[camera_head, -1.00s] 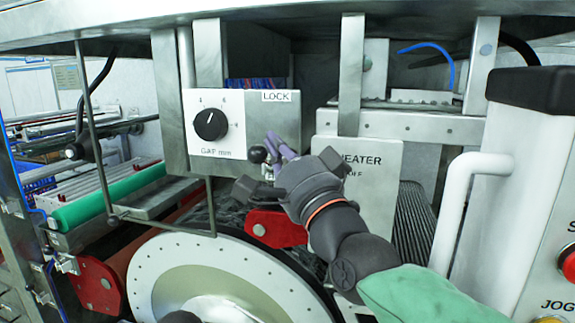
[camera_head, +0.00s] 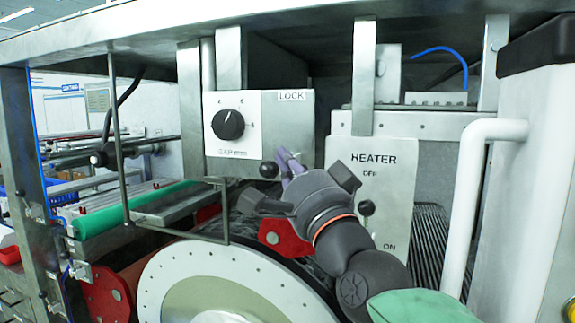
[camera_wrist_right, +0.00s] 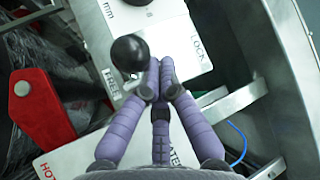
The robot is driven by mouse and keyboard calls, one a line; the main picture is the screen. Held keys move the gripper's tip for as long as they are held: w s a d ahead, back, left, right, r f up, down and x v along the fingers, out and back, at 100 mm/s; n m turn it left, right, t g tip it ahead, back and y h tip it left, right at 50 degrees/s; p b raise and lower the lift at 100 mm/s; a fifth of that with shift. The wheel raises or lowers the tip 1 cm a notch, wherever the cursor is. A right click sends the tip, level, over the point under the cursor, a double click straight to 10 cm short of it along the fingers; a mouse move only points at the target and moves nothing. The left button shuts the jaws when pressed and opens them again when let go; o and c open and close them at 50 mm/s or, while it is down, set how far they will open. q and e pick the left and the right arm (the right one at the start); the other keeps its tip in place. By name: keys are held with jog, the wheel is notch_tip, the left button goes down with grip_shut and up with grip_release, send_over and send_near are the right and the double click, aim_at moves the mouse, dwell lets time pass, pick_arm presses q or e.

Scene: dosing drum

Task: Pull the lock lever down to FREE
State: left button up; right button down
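The lock lever ends in a black ball knob (camera_head: 269,169), low on the grey gap box, well below the LOCK label (camera_head: 291,96). In the right wrist view the ball (camera_wrist_right: 129,53) lies beside the FREE label (camera_wrist_right: 110,82), and the LOCK label (camera_wrist_right: 198,48) is to its right. My right gripper (camera_head: 288,162) has its purple fingers drawn together just right of the ball. In the right wrist view the fingertips (camera_wrist_right: 160,80) meet beside the ball, seemingly touching it; the lever's stem is hidden. My left gripper is not in view.
A dial (camera_head: 228,125) sits left of the lever. The HEATER panel (camera_head: 385,165) with its switch stands behind my right wrist. A red bracket (camera_head: 285,238) and the drum (camera_head: 190,270) lie below. A white handle rail (camera_head: 470,190) is at right.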

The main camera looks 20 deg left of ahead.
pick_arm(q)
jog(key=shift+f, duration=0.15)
pick_arm(e)
jog(key=shift+f, duration=0.3)
